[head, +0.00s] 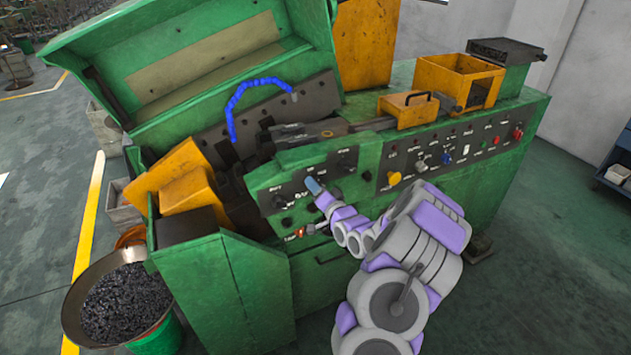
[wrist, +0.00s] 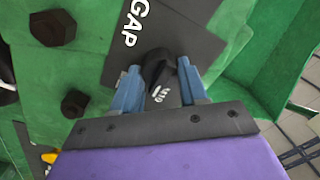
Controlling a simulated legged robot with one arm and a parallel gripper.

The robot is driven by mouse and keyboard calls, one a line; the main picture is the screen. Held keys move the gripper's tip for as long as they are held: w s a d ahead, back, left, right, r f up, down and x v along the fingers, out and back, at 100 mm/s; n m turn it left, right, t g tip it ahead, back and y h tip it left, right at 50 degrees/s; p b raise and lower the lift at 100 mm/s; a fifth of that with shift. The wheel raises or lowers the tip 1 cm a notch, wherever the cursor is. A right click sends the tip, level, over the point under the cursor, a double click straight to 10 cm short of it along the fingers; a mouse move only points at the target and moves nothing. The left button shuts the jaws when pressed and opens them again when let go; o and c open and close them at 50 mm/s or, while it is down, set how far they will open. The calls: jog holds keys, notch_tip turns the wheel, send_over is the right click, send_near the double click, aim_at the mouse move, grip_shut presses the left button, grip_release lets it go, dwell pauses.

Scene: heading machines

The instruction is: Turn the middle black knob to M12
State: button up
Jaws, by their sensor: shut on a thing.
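My gripper (wrist: 161,92) is shut on a black knob (wrist: 160,70) in the wrist view, with one blue finger on each side of it. The knob sits on a dark plate marked "GAP" (wrist: 125,45). White marks, partly "M10", show just below the knob; the rest of the scale is hidden. In the head view my gripper (head: 314,187) reaches the left green panel (head: 262,196) of the machine, and its blue fingertips cover the knob. From these views I cannot tell the knob's exact setting.
Two black hex bolts (wrist: 53,27) stand out left of the knob. A panel with coloured buttons (head: 447,158) lies to the right of my arm. An open green lid (head: 200,50) rises behind. A bowl of dark parts (head: 118,300) stands at the lower left.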

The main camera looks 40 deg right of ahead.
jog(key=m, duration=0.2)
jog(key=m+p, duration=0.1)
jog(key=m, duration=0.1)
jog(key=m+p, duration=0.1)
jog(key=m, duration=0.1)
jog(key=shift+s+f+h, duration=0.1)
jog(key=shift+f+h, duration=0.15)
jog(key=shift+h, duration=0.05)
dwell(0.3)
jog(key=o, duration=1)
jog(key=shift+d, duration=0.25)
jog(key=shift+o, duration=0.2)
jog(key=shift+a, duration=0.1)
jog(key=p+v, duration=0.1)
jog(key=v, duration=1.6)
jog(key=shift+f, duration=0.15)
